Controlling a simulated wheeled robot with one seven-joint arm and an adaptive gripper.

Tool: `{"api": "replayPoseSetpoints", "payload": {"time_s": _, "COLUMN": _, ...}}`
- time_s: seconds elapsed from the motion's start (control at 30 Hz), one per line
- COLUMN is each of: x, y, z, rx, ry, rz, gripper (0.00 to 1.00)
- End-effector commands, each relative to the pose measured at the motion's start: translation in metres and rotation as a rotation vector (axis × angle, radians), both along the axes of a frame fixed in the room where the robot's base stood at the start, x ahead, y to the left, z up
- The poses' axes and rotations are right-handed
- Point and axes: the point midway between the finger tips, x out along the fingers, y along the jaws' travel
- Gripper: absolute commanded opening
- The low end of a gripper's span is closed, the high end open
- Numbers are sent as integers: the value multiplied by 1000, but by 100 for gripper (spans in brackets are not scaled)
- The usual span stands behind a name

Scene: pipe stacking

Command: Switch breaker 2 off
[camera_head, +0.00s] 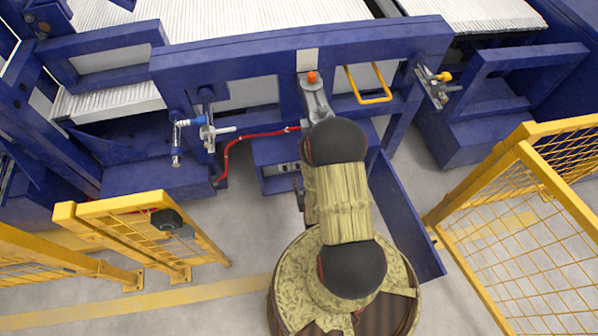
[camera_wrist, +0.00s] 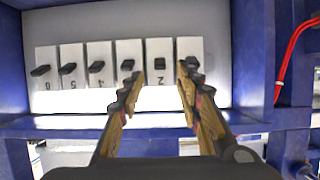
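In the wrist view a row of white breakers with black levers sits on a grey panel (camera_wrist: 215,25). The white plates carry upside-down numbers, falling from 6 at the left. Breaker 2 (camera_wrist: 160,73) is second from the right; its black lever (camera_wrist: 160,63) shows between my fingertips. My gripper (camera_wrist: 163,82) is open and empty, its fingers reaching up to either side of breaker 2. The left fingertip covers part of breaker 3 (camera_wrist: 127,50); the right one overlaps breaker 1 (camera_wrist: 190,47). Contact cannot be told. In the head view my arm hides the gripper.
The blue breaker box (camera_head: 263,152) is under the blue frame, with its blue door (camera_head: 405,215) swung open at the right. Blue walls and a lower ledge (camera_wrist: 60,122) bound the panel. A red cable (camera_head: 250,136) runs left of it. Yellow fences (camera_head: 150,232) stand on both sides.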

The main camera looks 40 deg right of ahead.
Motion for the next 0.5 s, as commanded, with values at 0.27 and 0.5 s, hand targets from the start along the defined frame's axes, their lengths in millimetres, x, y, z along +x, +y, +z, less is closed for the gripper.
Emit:
{"api": "replayPoseSetpoints", "payload": {"time_s": 0.27, "x": 29, "y": -18, "z": -15, "rx": -5, "ry": -7, "rz": -1, "gripper": 35}}
{"api": "replayPoseSetpoints", "payload": {"time_s": 0.5, "x": 53, "y": -33, "z": -27, "rx": -5, "ry": -7, "rz": -1, "gripper": 35}}
